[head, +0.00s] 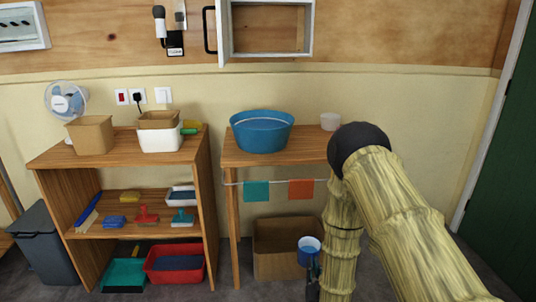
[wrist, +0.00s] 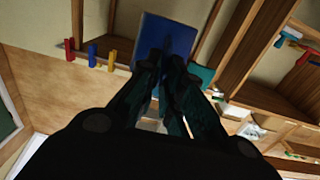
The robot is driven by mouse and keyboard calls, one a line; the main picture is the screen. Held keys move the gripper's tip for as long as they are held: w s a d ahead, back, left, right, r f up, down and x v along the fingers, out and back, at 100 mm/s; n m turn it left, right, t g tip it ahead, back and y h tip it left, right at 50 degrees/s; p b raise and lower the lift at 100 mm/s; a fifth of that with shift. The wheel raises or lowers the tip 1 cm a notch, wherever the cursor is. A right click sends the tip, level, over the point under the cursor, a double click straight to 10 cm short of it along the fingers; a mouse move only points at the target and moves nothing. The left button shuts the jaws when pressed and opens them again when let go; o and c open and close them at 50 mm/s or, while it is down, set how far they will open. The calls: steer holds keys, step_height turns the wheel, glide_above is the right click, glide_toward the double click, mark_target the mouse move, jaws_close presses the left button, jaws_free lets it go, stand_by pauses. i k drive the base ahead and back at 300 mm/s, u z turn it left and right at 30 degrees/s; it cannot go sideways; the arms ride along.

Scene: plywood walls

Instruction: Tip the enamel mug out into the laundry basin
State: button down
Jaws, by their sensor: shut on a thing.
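The blue enamel mug (head: 309,252) has a pale rim and looks roughly upright, its mouth towards the head camera. It is low, in front of the cardboard box below the table top. My gripper (head: 313,268) is shut on the mug; in the wrist view the fingers (wrist: 165,65) close on its blue side (wrist: 155,32). I cannot tell what the mug holds. The blue laundry basin (head: 262,136) stands on the table, above and to the left of the mug, with a light blue surface inside. My gripper and the mug are well apart from it.
The wooden table (head: 232,158) carries a white cup (head: 330,121) at its right. A line with teal (head: 256,191) and orange (head: 301,189) cloths hangs along its front edge. A cardboard box (head: 275,265) stands below. A loaded shelf unit (head: 50,158) is at left.

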mark_target(260, 131)
steer(key=k, duration=0.4)
steer(key=z, duration=1.05)
steer(key=i, duration=1)
steer(key=u, duration=2.15)
